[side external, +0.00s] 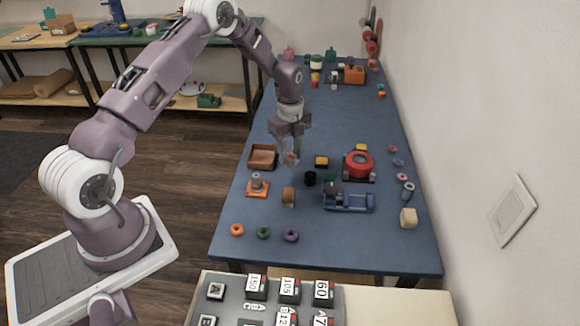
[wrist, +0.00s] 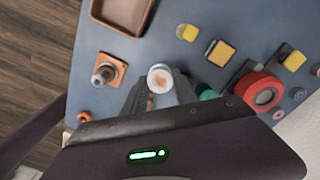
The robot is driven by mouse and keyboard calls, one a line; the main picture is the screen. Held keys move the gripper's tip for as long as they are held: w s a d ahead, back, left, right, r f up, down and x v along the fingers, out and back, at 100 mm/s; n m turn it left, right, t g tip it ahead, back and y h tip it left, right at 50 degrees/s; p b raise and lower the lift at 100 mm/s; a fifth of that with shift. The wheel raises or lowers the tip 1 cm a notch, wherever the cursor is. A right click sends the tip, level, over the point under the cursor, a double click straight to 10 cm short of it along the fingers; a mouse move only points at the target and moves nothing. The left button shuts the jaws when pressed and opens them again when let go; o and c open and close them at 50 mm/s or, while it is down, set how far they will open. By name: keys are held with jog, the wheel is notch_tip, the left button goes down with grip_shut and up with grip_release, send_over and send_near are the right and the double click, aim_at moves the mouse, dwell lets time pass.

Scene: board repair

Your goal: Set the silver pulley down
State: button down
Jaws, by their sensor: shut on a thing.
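My gripper (side external: 290,157) hangs over the blue table in the side external view, its fingers pointing down. In the wrist view its fingers (wrist: 160,88) are shut on a round, pale silver piece with an orange-red middle, which looks like the silver pulley (wrist: 160,77). In the side external view, only a small reddish bit of the pulley (side external: 291,157) shows between the fingers. The pulley appears held above the table; its exact height is hard to tell. An orange square base with a grey upright post (side external: 257,184) stands below and left of the gripper, also in the wrist view (wrist: 104,72).
A brown tray (side external: 262,167) lies just left of the gripper. Coloured rings (side external: 263,233) lie near the front edge.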

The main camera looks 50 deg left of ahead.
aim_at(295, 157)
jog(key=shift+n, duration=0.3)
jog(key=r, duration=0.2)
jog(key=w+d+r, duration=0.1)
jog(key=r, duration=0.1)
jog(key=w+d+r+n, duration=0.15)
jog(key=w+d, duration=0.25)
jog(key=d, duration=0.5)
jog(key=w+d+n, duration=0.3)
jog(key=d, duration=0.6)
jog(key=f, duration=0.6)
jog(key=d+f, duration=0.1)
jog(key=f, duration=0.2)
jog(key=shift+f, duration=0.3)
jog(key=shift+w+f, duration=0.1)
jog(key=shift+f, duration=0.15)
jog(key=shift+f, duration=0.1)
jog(key=c, duration=1)
grip_release()
